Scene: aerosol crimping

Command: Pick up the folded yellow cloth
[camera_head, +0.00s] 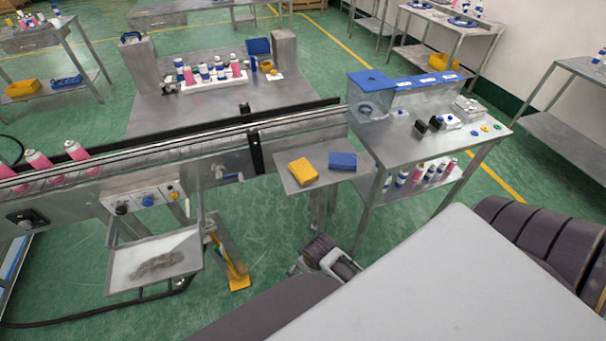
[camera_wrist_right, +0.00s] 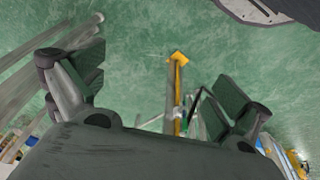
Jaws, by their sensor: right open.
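The folded yellow cloth (camera_head: 303,172) lies flat on a small metal side shelf (camera_head: 318,188) in front of the conveyor in the head view. A folded blue cloth (camera_head: 342,161) lies beside it, to its right, with a gap between. My right gripper (camera_wrist_right: 160,88) shows in its wrist view with fingers spread and nothing between them, above the green floor. In the head view a dark gripper (camera_head: 325,262), which looks like this one, is below and in front of the shelf, apart from the cloth. The cloth is not seen in the wrist view. My left gripper is not seen.
The conveyor (camera_head: 200,150) runs behind the shelf, with pink cans at its left. A metal table (camera_head: 440,150) with a blue-topped box stands close on the right. A metal tray (camera_head: 155,262) and a yellow foot (camera_head: 239,283) are at the left.

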